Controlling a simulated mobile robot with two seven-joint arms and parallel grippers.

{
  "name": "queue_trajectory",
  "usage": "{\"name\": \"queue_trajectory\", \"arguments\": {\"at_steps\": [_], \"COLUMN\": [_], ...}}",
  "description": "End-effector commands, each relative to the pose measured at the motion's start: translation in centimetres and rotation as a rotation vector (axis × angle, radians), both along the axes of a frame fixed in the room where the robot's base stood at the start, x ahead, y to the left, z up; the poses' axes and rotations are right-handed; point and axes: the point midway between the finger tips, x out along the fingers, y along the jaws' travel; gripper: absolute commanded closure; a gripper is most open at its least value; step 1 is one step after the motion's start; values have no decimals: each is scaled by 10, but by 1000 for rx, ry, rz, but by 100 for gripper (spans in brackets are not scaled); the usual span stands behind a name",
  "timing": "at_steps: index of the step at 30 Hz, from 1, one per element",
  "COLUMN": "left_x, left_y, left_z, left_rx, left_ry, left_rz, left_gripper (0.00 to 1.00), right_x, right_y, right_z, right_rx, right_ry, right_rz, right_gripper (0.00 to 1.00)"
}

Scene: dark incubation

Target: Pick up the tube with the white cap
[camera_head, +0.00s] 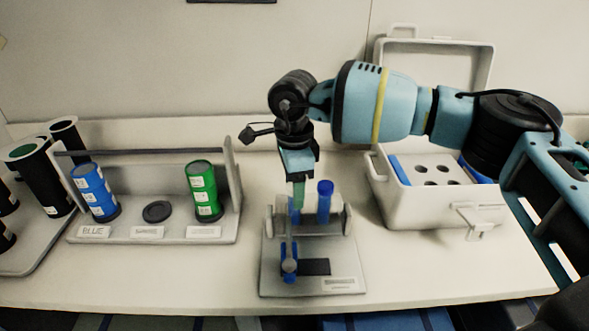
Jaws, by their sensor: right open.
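My right gripper (298,192) points down over the small grey tube stand (350,272). It is open, with its fingers at the back of the stand, just left of a tube with a blue cap (325,188). No white cap can be made out; the gripper covers part of the stand, and I cannot tell whether a tube is between its fingers. A lever with a blue end (289,266) stands at the front left of the stand. My left gripper is not in view.
A rack (150,238) with blue (95,190) and green (204,190) stacked containers and a dark disc (157,211) stands to the left. Black cylinders (46,180) are at the far left. An open white box (415,208) stands right of the stand. The front right table is clear.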

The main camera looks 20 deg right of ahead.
Motion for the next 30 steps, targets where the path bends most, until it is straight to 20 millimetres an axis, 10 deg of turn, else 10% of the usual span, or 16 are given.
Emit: {"name": "queue_trajectory", "arguments": {"at_steps": [15, 26, 30], "left_x": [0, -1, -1], "left_y": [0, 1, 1], "left_z": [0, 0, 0], "left_rx": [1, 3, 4], "left_ry": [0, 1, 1], "left_rz": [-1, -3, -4], "left_gripper": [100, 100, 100], "right_x": [0, 0, 0], "right_y": [0, 1, 0], "right_z": [-16, -16, -15], "right_rx": [1, 1, 1], "right_ry": [-1, -1, -1], "right_rz": [1, 1, 1], "right_gripper": [45, 92, 92]}}
